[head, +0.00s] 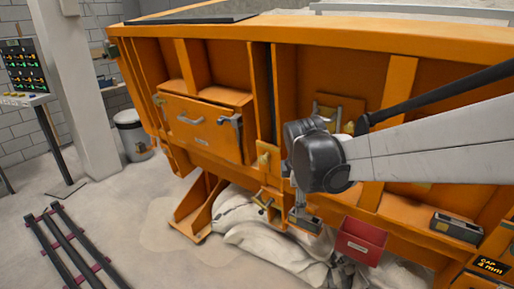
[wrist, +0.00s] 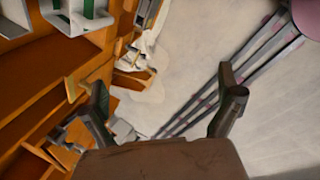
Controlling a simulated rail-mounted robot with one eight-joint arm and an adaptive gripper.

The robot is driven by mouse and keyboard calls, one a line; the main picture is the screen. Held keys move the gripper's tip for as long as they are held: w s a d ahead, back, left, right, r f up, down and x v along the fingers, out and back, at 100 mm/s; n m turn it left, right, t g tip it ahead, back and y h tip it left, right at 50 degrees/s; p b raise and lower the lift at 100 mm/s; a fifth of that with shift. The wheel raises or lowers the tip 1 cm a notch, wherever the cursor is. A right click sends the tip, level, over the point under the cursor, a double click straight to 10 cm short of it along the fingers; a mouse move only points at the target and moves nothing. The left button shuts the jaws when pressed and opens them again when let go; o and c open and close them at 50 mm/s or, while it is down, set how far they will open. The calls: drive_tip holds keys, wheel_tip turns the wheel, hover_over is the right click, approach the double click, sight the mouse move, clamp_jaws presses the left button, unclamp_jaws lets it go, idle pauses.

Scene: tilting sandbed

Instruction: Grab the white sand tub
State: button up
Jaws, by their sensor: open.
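A white round tub (head: 133,137) with a dark rim stands on the floor at the left in the head view, between the pale column and the orange sandbed; it looks like the sand tub, but its contents are hidden. My gripper (wrist: 163,106) is open in the wrist view, its two dark fingers spread wide with nothing between them. In the head view my arm reaches in from the right and its dark joint is in front of the sandbed, well to the right of the tub. I cannot clearly make out the tub in the wrist view.
The orange sandbed (head: 345,32) fills the middle and right. A red bin (head: 360,241) hangs low on its front. White sacks (head: 262,232) lie beneath. Dark rails (head: 70,243) lie on the floor at left. A control panel (head: 22,68) stands far left.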

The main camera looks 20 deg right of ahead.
drive_tip(key=w+d+f+n+p, duration=0.2)
drive_tip(key=w+d+n, duration=0.1)
drive_tip(key=w+d, duration=0.2)
drive_tip(key=w+d+f+n+g+h+p, duration=0.1)
drive_tip(key=w+d+f+n+p, duration=0.2)
drive_tip(key=w+d, duration=0.3)
drive_tip(key=w+d+f+n+g+p, duration=0.1)
drive_tip(key=w+d+n, duration=0.3)
drive_tip(key=w, duration=0.4)
drive_tip(key=shift+w+d+f+n+p, duration=0.3)
drive_tip(key=shift+d+f+n+p, duration=0.1)
drive_tip(key=shift+d+f+p, duration=0.4)
drive_tip(key=shift+w+f, duration=0.1)
drive_tip(key=shift+f, duration=0.35)
drive_tip(key=c, duration=1.6)
drive_tip(key=shift+o, duration=0.2)
